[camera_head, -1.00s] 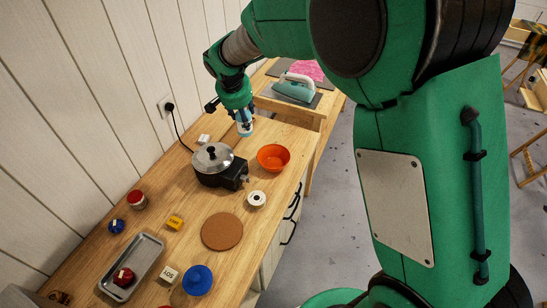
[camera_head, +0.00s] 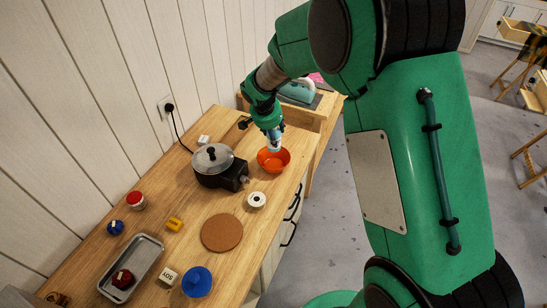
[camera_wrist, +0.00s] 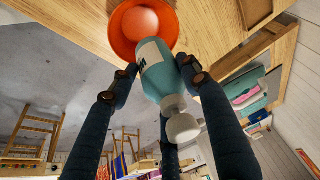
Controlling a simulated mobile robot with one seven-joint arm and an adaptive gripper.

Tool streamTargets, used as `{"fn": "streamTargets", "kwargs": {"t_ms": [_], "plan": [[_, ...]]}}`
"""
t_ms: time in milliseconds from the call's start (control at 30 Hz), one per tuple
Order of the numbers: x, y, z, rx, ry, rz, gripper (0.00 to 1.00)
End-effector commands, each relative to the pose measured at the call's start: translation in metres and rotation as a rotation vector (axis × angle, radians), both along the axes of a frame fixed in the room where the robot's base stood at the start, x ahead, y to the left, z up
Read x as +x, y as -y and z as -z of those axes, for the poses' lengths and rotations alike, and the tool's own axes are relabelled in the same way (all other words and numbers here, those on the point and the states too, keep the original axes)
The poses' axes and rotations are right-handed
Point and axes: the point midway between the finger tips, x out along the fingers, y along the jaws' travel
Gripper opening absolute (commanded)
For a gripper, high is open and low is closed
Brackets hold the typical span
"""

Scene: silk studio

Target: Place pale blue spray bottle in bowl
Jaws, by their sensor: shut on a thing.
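The pale blue spray bottle (camera_wrist: 158,72) is held between the dark fingers of my gripper (camera_wrist: 157,78), with its white cap toward the wrist camera. My gripper (camera_head: 272,138) is shut on it. In the head view the bottle's pale lower end (camera_head: 274,146) shows just under the gripper, above the orange bowl (camera_head: 281,164). In the wrist view the bowl (camera_wrist: 120,45) lies behind the bottle's far end. Whether the bottle touches the bowl I cannot tell.
A black electric pot (camera_head: 212,179) with a steel lid stands left of the bowl. A white roll (camera_head: 257,200) and a cork mat (camera_head: 222,232) lie nearer. A metal tray (camera_head: 140,262) is at lower left. An iron (camera_head: 297,93) stands on the far table.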

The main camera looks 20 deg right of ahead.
Motion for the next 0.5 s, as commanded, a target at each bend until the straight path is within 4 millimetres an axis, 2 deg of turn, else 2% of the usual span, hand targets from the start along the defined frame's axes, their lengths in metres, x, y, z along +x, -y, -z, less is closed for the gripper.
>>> {"fn": "streamTargets", "kwargs": {"t_ms": [500], "plan": [[0.0005,-0.0001,0.0086,0.000,0.001,-0.001,0.13]]}}
